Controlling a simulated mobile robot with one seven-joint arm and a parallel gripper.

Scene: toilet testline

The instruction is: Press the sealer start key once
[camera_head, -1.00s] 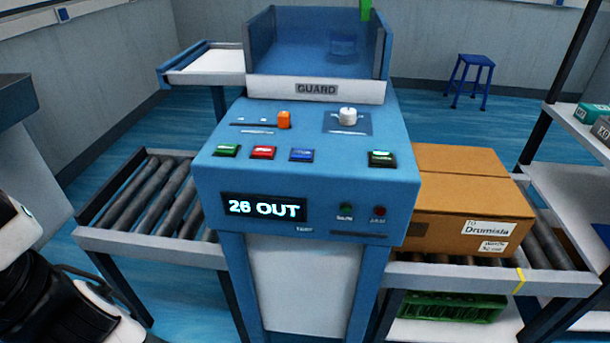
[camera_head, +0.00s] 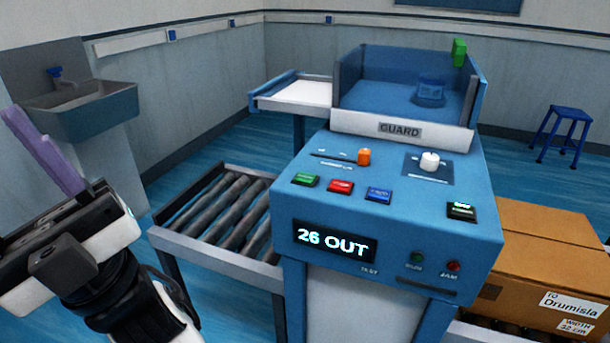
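The blue machine (camera_head: 400,225) stands in the middle with a GUARD label and a display (camera_head: 335,241) reading "26 OUT". Key lettering is too small to read, so I cannot tell which is the start key. My gripper (camera_head: 45,150), with purple fingers, is at the left edge, pointing up and away from the keys. The gap between its fingers is unclear.
An orange knob (camera_head: 364,157) and a white knob (camera_head: 429,161) stand behind the keys. A roller conveyor (camera_head: 225,215) is left of the machine; a cardboard box (camera_head: 550,260) is at its right. A sink (camera_head: 75,105) hangs at the back left. A blue stool (camera_head: 563,135) stands behind.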

